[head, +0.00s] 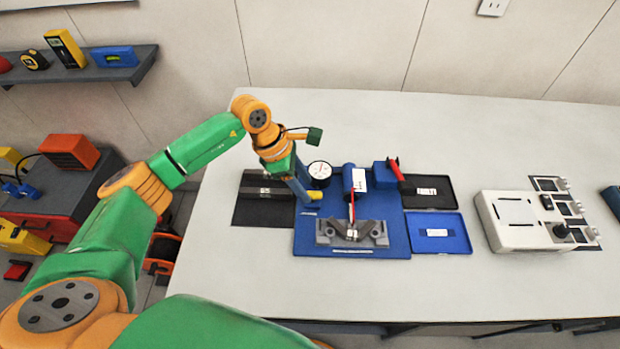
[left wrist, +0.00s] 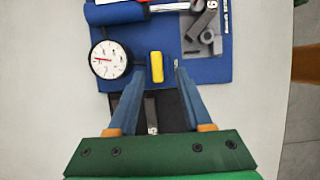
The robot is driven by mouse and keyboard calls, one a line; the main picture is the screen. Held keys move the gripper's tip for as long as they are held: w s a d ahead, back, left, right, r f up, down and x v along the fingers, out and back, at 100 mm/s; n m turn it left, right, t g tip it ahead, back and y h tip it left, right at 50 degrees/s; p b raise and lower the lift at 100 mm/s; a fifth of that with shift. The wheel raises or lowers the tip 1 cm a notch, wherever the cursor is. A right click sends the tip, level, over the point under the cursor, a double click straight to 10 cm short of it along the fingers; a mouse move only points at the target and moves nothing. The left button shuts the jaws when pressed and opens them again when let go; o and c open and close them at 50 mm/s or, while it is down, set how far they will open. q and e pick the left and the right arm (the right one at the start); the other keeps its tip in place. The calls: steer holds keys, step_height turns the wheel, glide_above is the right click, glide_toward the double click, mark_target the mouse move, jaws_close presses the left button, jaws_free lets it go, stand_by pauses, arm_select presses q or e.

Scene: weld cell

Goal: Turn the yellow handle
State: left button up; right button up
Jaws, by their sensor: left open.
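The yellow handle (left wrist: 157,67) is a small upright bar on the blue base plate (left wrist: 218,74), beside the round white gauge (left wrist: 110,59). In the head view the yellow handle (head: 315,195) shows only as a small patch at the fingertips. My left gripper (left wrist: 159,74) is open, its two blue fingers pointing at the plate. In the wrist view its fingertips stand one on each side of the handle, with gaps; I cannot tell their height against it. In the head view the left gripper (head: 304,192) comes down from the upper left. My right gripper is out of view.
On the blue plate are a blue cylinder (head: 355,183), a grey bracket (head: 352,233) and a red-handled part (head: 394,169). A black tray (head: 252,212) lies left, a blue tray (head: 437,244) right. A white device (head: 512,222) stands farther right. The table front (head: 330,290) is clear.

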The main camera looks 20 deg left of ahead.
mark_target(311, 192)
arm_select(q)
steer(key=shift+x, duration=1)
steer(key=shift+w+d+f, duration=0.1)
steer(key=shift+w+f, duration=0.3)
steer(key=shift+f, duration=0.05)
steer(key=shift+s+r, duration=0.1)
steer(key=shift+s, duration=0.05)
jaws_close()
